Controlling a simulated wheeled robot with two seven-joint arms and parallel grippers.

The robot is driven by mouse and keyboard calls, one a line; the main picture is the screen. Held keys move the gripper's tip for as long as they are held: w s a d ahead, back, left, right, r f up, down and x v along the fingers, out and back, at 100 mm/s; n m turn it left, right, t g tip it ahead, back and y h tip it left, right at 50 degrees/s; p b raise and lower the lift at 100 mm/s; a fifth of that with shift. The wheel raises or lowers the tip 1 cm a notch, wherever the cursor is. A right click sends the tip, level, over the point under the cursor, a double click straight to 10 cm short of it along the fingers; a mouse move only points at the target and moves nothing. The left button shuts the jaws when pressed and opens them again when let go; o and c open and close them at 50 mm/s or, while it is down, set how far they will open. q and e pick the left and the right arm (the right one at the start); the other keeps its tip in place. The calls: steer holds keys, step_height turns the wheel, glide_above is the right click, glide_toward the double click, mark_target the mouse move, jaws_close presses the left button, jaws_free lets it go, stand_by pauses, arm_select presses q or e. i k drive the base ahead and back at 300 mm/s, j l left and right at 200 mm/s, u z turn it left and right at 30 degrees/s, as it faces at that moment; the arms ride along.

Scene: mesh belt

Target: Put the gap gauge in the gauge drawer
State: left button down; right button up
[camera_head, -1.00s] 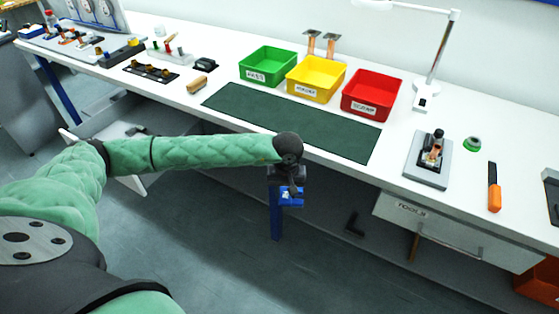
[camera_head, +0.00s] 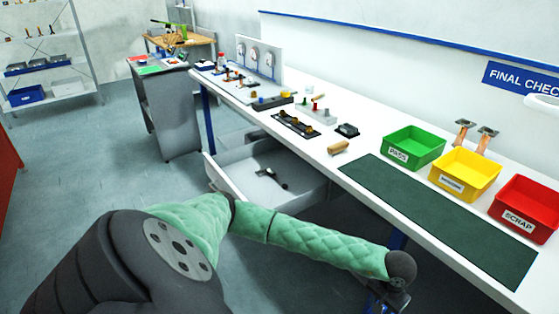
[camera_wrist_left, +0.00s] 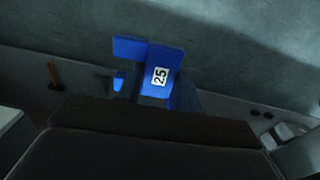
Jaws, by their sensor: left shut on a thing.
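The gap gauge (camera_wrist_left: 158,72) is a blue block with a white label reading 25, seen in the left wrist view. My left gripper (camera_head: 393,300) is shut on it, at the bottom of the head view beside the bench front. An open grey-white drawer (camera_head: 224,182) juts out under the bench, left of my left gripper. A small dark object (camera_head: 272,178) lies in it. No label on this drawer is readable, and my arm partly covers its near side. My right gripper is not in view.
The white bench holds a green mat (camera_head: 437,217), a green bin (camera_head: 414,148), a yellow bin (camera_head: 465,174) and a red bin (camera_head: 522,208). A dark fixture plate (camera_head: 294,124) and small parts sit further left. The floor left of the drawer is clear.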

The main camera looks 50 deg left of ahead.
mark_target(246, 184)
steer(key=k+j, duration=0.1)
steer(key=j, duration=0.3)
steer(key=k+j+z, duration=0.1)
steer(key=j, duration=0.25)
steer(key=k+j, duration=0.15)
steer(key=j, duration=0.25)
steer(key=k+j+z, duration=0.15)
steer(key=j, duration=0.2)
steer(key=k+j, duration=0.1)
steer(key=j, duration=0.3)
steer(key=k+j+z, duration=0.1)
steer(key=j, duration=0.25)
